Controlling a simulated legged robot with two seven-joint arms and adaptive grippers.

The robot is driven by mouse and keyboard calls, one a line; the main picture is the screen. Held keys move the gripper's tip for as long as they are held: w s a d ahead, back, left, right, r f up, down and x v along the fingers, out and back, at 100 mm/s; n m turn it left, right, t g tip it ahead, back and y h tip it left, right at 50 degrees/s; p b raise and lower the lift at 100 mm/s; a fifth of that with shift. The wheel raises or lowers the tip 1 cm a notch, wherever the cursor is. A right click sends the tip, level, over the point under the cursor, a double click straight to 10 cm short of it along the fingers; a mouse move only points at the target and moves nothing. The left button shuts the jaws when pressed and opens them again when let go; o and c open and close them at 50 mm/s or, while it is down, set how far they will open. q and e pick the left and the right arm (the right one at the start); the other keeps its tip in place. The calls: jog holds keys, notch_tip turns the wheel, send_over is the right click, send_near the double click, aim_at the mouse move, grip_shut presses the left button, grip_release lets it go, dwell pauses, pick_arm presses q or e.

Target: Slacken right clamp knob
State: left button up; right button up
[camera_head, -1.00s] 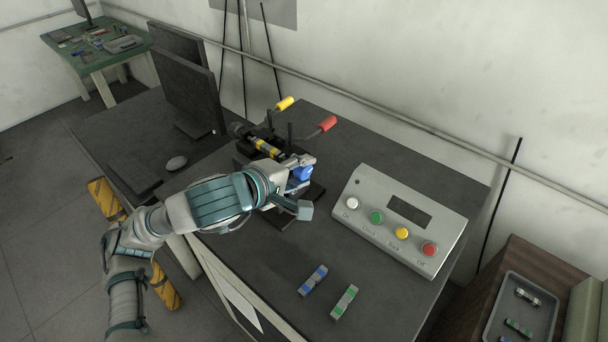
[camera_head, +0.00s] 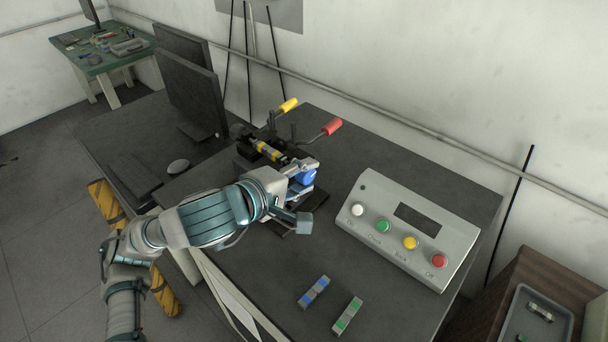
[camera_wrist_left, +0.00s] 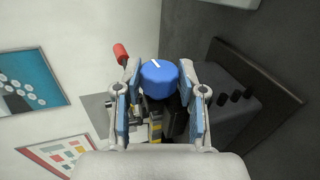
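The right clamp knob is a round blue knob (camera_head: 308,179) with a white mark on its face, on the near right end of the dark tensile frame (camera_head: 246,150). It also shows in the left wrist view (camera_wrist_left: 158,80). My left gripper (camera_head: 302,190) is at the knob. In the left wrist view its two blue-padded fingers (camera_wrist_left: 160,90) stand apart, one on each side of the knob, with narrow gaps that look clear of it. A yellow-banded specimen (camera_head: 268,151) lies in the frame. My right gripper is not in view.
A red handle (camera_head: 331,127) and a yellow handle (camera_head: 288,105) stick up behind the knob. A button box (camera_head: 375,190) stands to the right. Blue-marked (camera_head: 314,292) and green-marked (camera_head: 347,315) specimens lie in front. A monitor (camera_head: 190,95) stands at left.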

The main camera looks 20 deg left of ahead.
pick_arm(q)
jog(key=o, duration=0.3)
jog(key=shift+f, duration=0.2)
jog(key=shift+o, duration=0.2)
jog(key=shift+r, duration=0.1)
jog(key=shift+s+a+r, duration=0.1)
jog(key=v, duration=1.1)
jog(key=shift+s+a, duration=0.2)
jog(key=shift+s, duration=0.15)
